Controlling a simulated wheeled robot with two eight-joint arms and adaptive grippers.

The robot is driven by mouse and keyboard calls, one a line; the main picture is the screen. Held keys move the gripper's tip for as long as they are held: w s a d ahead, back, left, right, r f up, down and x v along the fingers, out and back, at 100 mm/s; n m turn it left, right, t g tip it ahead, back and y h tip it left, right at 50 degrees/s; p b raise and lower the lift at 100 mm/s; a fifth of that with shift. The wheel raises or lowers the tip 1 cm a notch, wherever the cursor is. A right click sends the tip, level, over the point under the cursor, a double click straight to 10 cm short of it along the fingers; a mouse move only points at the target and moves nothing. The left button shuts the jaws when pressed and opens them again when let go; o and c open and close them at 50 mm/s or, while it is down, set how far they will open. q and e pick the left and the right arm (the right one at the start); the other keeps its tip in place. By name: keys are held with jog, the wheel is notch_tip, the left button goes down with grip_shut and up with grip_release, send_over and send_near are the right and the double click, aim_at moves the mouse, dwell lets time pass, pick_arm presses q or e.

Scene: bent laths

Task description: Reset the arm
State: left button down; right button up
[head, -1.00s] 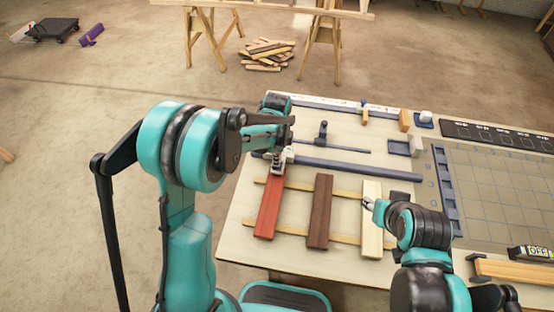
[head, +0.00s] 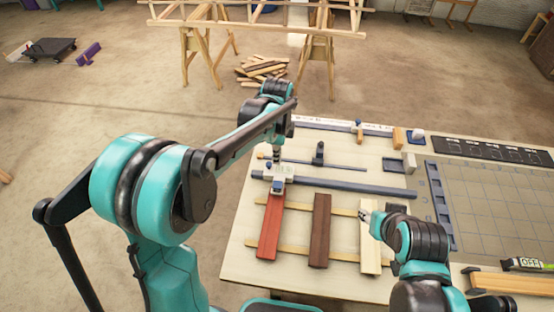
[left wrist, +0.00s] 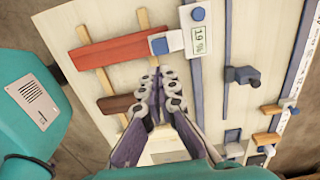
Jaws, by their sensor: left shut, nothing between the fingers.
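My left arm reaches over the table's far left side. Its gripper (head: 277,157) shows only in part in the head view, above the gauge. In the left wrist view its fingers (left wrist: 160,85) are shut and empty. A red lath (head: 270,226), a dark brown lath (head: 319,232) and a pale lath (head: 370,250) lie side by side across two thin strips. The gauge (head: 279,178) with a small display (left wrist: 201,38) stands at the red lath's far end. My right gripper (head: 366,216) is over the pale lath's far end; its opening is too small to read.
A long dark bar (head: 350,187) runs across the table (head: 240,262). A small clamp-like tool (head: 319,153) stands behind it. A gridded mat (head: 500,190) lies at the right. Sawhorses (head: 315,75) and a pile of wood (head: 262,68) are on the floor beyond.

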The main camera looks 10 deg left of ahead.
dwell(0.7)
pick_arm(q)
jog(key=s+a+f+n+t+b, duration=0.2)
jog(key=s+a+n+t+b, duration=0.1)
jog(key=s+n, duration=0.6)
jog(key=s+a+f+n+t+b, duration=0.3)
jog(key=s+a+n+t+b, duration=0.1)
jog(key=s+n+b, duration=0.4)
jog(key=shift+s+a+n, duration=0.5)
jog(key=shift+s+a, duration=0.15)
jog(key=shift+s, duration=0.2)
